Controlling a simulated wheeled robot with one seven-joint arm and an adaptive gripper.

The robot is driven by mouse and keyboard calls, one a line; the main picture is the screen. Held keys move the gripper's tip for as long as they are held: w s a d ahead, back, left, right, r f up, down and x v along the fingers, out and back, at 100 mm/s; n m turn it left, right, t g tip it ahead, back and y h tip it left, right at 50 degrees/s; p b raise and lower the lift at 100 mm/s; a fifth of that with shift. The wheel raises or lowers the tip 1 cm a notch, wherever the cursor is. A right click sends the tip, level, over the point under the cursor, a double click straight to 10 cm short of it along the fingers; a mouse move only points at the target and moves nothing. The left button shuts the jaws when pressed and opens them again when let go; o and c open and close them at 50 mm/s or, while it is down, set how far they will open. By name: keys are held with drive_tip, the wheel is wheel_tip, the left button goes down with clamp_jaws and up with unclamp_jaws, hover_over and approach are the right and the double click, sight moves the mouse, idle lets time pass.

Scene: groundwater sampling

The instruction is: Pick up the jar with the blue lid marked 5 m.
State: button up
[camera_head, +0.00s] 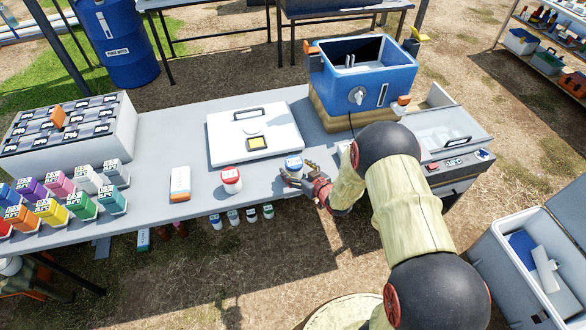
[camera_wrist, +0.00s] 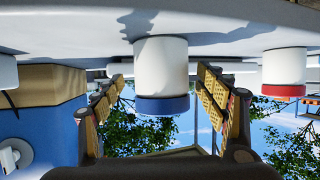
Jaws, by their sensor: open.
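The blue-lidded white jar (camera_head: 294,164) stands upright on the grey table near its front edge. In the wrist view, which is upside down, the jar (camera_wrist: 161,70) shows ahead, in line with the gap between the fingers. Its marking cannot be read. My gripper (camera_head: 300,180) is open and empty, level with the jar at its near side. The wrist view shows the fingers (camera_wrist: 158,95) spread to either side of the jar, with clear gaps. Whether the fingertips reach past the jar's front is hard to tell.
A red-lidded jar (camera_head: 231,180) stands left of the blue-lidded one, also in the wrist view (camera_wrist: 284,70). A white flat case (camera_head: 225,145) lies behind. A blue tank (camera_head: 345,85) stands at the back right. An orange-and-white box (camera_head: 180,184) stands farther left.

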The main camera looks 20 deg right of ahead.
drive_tip(key=shift+b+x, duration=1)
drive_tip(key=shift+x, duration=1.8)
drive_tip(key=shift+c, duration=1.4)
drive_tip(key=shift+s, duration=0.1)
drive_tip(key=c, duration=1.3)
drive_tip(key=shift+r, duration=0.1)
drive_tip(key=shift+c, duration=0.3)
drive_tip(key=shift+r, duration=0.1)
